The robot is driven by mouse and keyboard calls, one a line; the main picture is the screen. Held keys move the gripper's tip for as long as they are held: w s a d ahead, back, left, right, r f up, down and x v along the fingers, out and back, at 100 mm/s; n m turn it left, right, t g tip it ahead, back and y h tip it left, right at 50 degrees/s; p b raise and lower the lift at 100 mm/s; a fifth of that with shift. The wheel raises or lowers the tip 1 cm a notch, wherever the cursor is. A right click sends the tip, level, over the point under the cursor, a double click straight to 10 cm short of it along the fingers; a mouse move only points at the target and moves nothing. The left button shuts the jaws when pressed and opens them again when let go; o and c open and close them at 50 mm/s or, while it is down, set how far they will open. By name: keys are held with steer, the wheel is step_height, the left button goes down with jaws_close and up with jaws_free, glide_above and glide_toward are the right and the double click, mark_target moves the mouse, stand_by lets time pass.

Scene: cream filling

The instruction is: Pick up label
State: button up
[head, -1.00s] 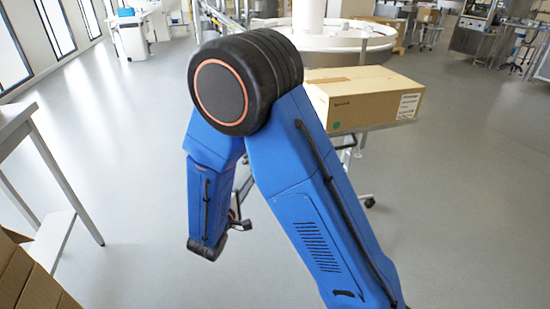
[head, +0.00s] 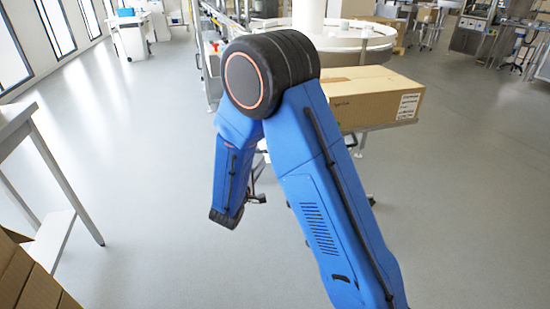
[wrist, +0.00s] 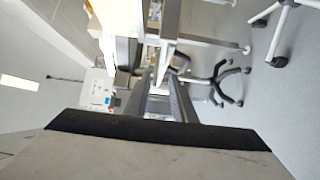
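No loose label can be made out. A white printed label (head: 408,106) shows on the right end of a cardboard box (head: 368,102) in the head view. My blue arm stands in front of the box's left part. My gripper is mostly hidden behind the arm's left link, and only a small dark part (head: 257,196) shows beside it. In the wrist view a broad grey surface with a black edge fills the bottom, probably my own hardware. I cannot tell whether the gripper is open or holds anything.
The box rests on a stand to the right of my arm. A grey table (head: 22,122) is at the left, with cardboard cartons (head: 22,280) below it. A round white table (head: 345,40) and a conveyor (head: 212,55) stand behind. The floor (head: 130,170) left of the arm is clear.

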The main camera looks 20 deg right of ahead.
steer(key=shift+x, duration=2.3)
steer(key=shift+a+f, duration=0.1)
steer(key=shift+f, duration=0.1)
jaws_close()
